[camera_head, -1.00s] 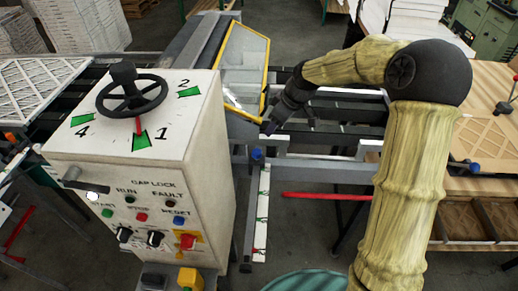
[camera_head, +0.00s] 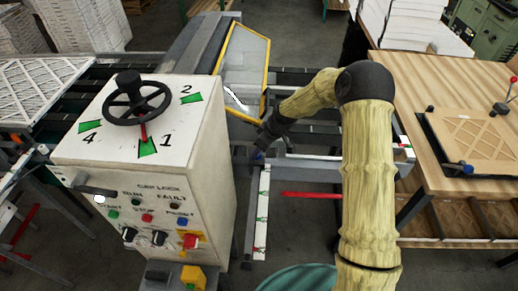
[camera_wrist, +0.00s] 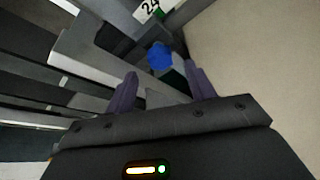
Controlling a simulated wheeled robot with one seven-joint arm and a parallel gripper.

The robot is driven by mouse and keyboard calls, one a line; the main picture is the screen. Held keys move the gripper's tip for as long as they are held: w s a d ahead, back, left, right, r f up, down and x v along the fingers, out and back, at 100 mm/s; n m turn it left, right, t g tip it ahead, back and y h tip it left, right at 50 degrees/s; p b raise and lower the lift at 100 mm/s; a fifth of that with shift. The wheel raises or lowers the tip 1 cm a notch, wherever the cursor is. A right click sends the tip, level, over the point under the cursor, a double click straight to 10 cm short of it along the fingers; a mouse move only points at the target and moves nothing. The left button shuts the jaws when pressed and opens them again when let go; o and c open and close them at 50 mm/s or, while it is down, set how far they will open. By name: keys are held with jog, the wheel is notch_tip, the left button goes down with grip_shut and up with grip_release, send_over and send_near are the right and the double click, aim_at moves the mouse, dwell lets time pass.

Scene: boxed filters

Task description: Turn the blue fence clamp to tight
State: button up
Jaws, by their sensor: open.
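The blue fence clamp (camera_head: 257,156) is a small blue knob on the grey rail just right of the control cabinet, mostly hidden by my gripper in the head view. In the wrist view the blue knob (camera_wrist: 160,56) shows ahead of and between my two purple-grey fingers. My gripper (camera_wrist: 160,76) is open and empty, pointing at the knob. In the head view my gripper (camera_head: 262,141) is dark and small, close above the knob. I cannot tell whether a finger touches it. The clamp's exact angle is not clear.
The white control cabinet (camera_head: 150,180) with a black handwheel (camera_head: 136,100) stands close left of my gripper. A yellow-framed guard (camera_head: 243,72) rises behind. A white scale strip (camera_head: 262,212) runs below the knob.

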jog(key=shift+p+x, duration=0.5)
jog(key=shift+x, duration=1.55)
jog(key=shift+c, duration=0.4)
jog(key=c, duration=0.9)
